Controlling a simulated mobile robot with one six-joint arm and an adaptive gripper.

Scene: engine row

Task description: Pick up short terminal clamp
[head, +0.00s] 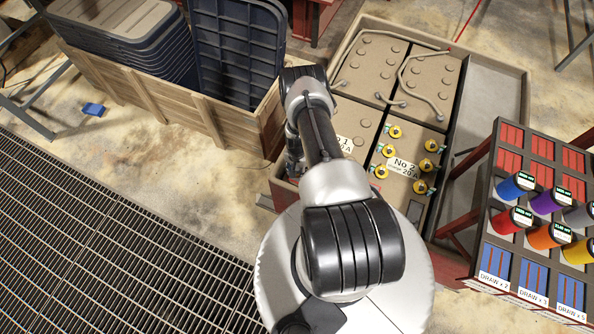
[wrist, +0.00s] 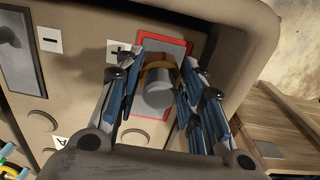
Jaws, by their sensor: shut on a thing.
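In the wrist view, my gripper (wrist: 165,62) has a blue-grey finger on each side of a short terminal clamp (wrist: 147,74). The clamp is a brass-coloured band around a stubby grey cylinder (wrist: 158,92). My gripper is shut on it. Behind it is a red-bordered square pad (wrist: 180,48) on a tan battery top (wrist: 78,65). A plus label (wrist: 117,50) is beside the pad, partly covered by a finger. Whether the clamp touches the pad is unclear. In the head view, my arm hides my gripper and the clamp.
A wooden crate (head: 150,92) with dark panels stands left of the battery tray (head: 505,67). Several yellow clamps (head: 395,131) sit on battery No 2 (head: 425,150). A rack (head: 500,215) with coloured cylinders is at right. Floor grating (head: 100,230) is clear at lower left.

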